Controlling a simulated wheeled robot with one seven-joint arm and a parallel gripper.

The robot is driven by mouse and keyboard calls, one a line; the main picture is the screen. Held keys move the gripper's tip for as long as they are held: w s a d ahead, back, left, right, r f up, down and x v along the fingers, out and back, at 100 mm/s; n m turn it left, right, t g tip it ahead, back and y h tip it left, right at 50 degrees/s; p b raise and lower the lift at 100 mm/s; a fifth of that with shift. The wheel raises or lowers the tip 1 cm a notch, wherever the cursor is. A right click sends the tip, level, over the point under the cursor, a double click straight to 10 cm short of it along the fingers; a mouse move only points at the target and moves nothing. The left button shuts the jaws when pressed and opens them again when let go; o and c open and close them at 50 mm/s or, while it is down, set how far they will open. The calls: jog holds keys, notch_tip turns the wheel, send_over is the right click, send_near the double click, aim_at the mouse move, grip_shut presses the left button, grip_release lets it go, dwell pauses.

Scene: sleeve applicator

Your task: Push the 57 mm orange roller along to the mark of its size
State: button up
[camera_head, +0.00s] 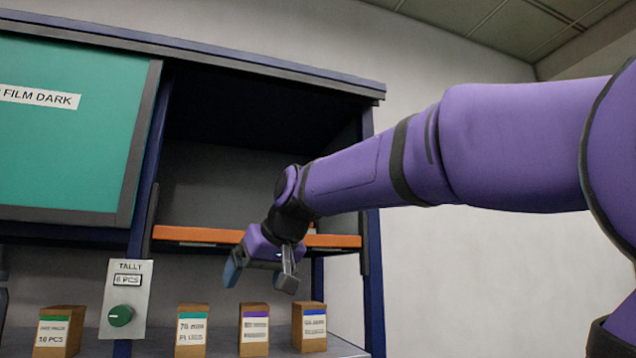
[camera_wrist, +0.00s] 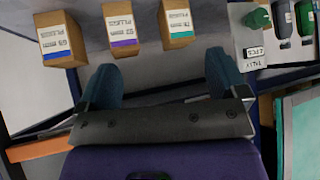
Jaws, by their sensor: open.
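I cannot make out the 57 mm orange roller or any size mark in either view. An orange bar (camera_head: 195,235) runs along the front edge of the open bay, partly hidden by my gripper; an orange strip also shows at the lower left of the wrist view (camera_wrist: 38,148). My gripper (camera_head: 260,276) hangs in front of this bar, pointing down, with its fingers apart and nothing between them. In the wrist view my gripper (camera_wrist: 163,82) also shows two spread fingers.
Small labelled boxes with teal (camera_head: 191,331), purple (camera_head: 254,330) and blue (camera_head: 309,327) stripes stand on the lower shelf below my gripper. Left of them are a tally panel with a green knob (camera_head: 121,316) and another box (camera_head: 59,332). A teal "FILM DARK" panel (camera_head: 70,140) closes the left bay.

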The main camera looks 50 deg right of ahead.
jog(key=w+d+r+m+t+h, duration=0.1)
jog(key=d+r+h, duration=0.1)
jog(key=d+r, duration=0.8)
jog(key=w+d+r+m+t+h, duration=0.1)
jog(key=w+d+r+t+h, duration=0.1)
jog(key=d+r, duration=0.9)
notch_tip(320, 180, up, 2)
jog(key=shift+w+d+r+h, duration=0.15)
jog(key=shift+w+h, duration=0.1)
jog(key=shift+h, duration=0.15)
jog(key=x, duration=1)
jog(key=shift+w+d, duration=0.1)
jog(key=shift+w, duration=0.3)
jog(key=shift+c, duration=0.2)
jog(key=c, duration=1.2)
